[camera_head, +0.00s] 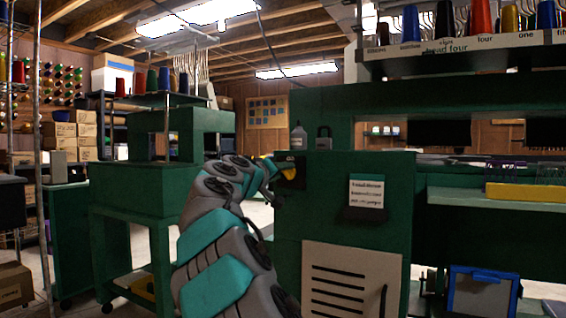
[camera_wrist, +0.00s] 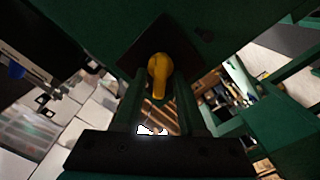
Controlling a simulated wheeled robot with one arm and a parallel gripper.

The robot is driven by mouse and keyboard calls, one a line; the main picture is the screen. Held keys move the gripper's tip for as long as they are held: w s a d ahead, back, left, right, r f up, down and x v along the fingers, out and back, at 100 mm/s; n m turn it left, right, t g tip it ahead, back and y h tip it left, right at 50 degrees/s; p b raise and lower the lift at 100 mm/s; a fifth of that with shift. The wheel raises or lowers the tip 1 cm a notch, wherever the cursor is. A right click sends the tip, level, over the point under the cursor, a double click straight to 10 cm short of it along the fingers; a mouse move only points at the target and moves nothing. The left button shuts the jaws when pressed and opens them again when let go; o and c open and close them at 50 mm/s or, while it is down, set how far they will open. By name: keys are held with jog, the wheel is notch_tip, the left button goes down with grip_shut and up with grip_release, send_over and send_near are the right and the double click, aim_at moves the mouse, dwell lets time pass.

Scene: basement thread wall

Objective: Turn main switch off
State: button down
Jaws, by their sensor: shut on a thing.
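The main switch is a yellow rotary handle (camera_wrist: 158,72) on a dark square plate (camera_wrist: 184,50), fixed to a green machine cabinet (camera_head: 345,225). In the wrist view the handle lies between the two dark fingers of my gripper (camera_wrist: 159,92), which are shut on it. My arm hides most of the gripper there. The exact turn of the handle is hard to read.
The cabinet carries a label card (camera_head: 366,193) and a vented light panel (camera_head: 350,280). A bottle (camera_head: 298,137) and a padlock-shaped object (camera_head: 323,138) stand on top. Another green machine (camera_head: 135,190) stands at left. A yellow tray (camera_head: 522,193) lies at right.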

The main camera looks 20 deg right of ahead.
jog(key=shift+w+a+f+n+p, duration=0.1)
jog(key=shift+n+p, duration=2.15)
jog(key=shift+n, duration=0.15)
jog(key=shift+w+a+f+n+p, duration=0.1)
jog(key=shift+n+p, duration=2.1)
jog(key=shift+n, duration=0.2)
jog(key=shift+f, duration=0.1)
jog(key=c, duration=0.8)
grip_release()
jog(key=shift+b+v, duration=0.4)
jog(key=shift+v, duration=3.5)
jog(key=shift+s+d, duration=0.1)
